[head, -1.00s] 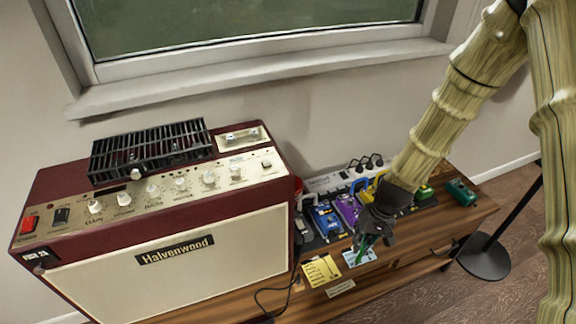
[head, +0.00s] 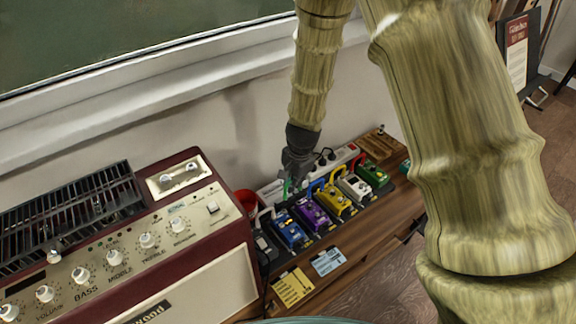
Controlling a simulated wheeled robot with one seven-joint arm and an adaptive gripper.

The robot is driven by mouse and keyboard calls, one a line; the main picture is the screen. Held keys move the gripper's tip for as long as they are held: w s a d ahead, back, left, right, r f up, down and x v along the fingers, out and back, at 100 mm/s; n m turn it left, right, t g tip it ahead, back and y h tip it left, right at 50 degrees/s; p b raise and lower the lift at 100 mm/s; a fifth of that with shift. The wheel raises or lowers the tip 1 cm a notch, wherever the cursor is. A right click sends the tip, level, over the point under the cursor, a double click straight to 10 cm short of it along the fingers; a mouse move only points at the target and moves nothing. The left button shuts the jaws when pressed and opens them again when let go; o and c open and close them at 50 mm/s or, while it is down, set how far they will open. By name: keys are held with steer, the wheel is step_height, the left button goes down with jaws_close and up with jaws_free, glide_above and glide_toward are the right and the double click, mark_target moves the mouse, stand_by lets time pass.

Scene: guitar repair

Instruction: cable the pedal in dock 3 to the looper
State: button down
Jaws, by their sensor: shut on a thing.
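My gripper (head: 298,168) points down behind the pedal row, shut on a small green piece (head: 287,188) that looks like a patch cable; its ends are mostly hidden. From left to right in the row stand a dark pedal (head: 264,246), a blue pedal (head: 289,229), a purple pedal (head: 314,216), a yellow pedal (head: 337,203), a white pedal (head: 355,187) and a green pedal (head: 373,173). The gripper is above the back edge near the blue and purple pedals. I cannot read dock numbers or tell which pedal is the looper.
A red amplifier (head: 225,222) stands close on the left, with a black grille on top. A white power strip (head: 346,151) with black plugs lies behind the pedals. Coloured cables arch behind the row. A yellow note (head: 292,288) and a blue card (head: 328,261) lie in front.

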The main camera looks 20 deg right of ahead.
step_height(320, 180, down, 6)
steer(key=w+b, duration=0.1)
steer(key=b, duration=0.4)
steer(key=shift+m, duration=0.4)
steer(key=shift+d+r+p, duration=0.1)
steer(key=shift+p, duration=0.5)
stand_by(1.5)
steer(key=shift+f, duration=0.55)
stand_by(1.0)
steer(key=shift+s+r+p, duration=0.1)
steer(key=shift+r+p, duration=0.15)
steer(key=shift+p, duration=0.3)
stand_by(0.7)
steer(key=shift+s+p, duration=0.1)
steer(key=shift+p, duration=0.3)
stand_by(0.7)
steer(key=shift+f, duration=0.25)
stand_by(0.6)
